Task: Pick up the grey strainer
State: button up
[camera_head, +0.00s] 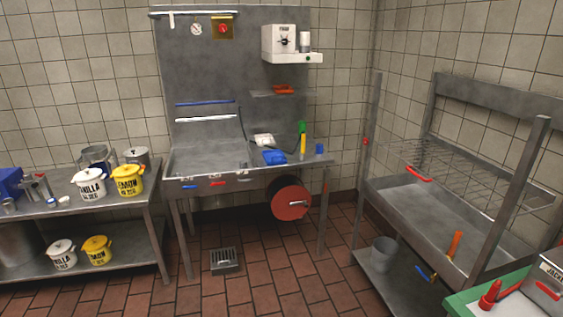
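I cannot surely tell which thing is the grey strainer. A grey bucket-like vessel (383,254) stands upright on the low shelf at the right; I cannot see whether it has holes. A grey metal pot (95,156) stands at the back of the left table, partly behind white and yellow pots. A square grey grate (224,260) lies on the floor in the middle. My gripper is not in view.
The left steel table (60,210) holds a white pot (88,184) and a yellow pot (128,181). A steel sink (210,158) stands at the back, with a red round reel (291,201) below. A rack unit (430,215) and green counter (462,300) are right.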

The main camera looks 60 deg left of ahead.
aim_at(243, 164)
jog(key=u, duration=2.15)
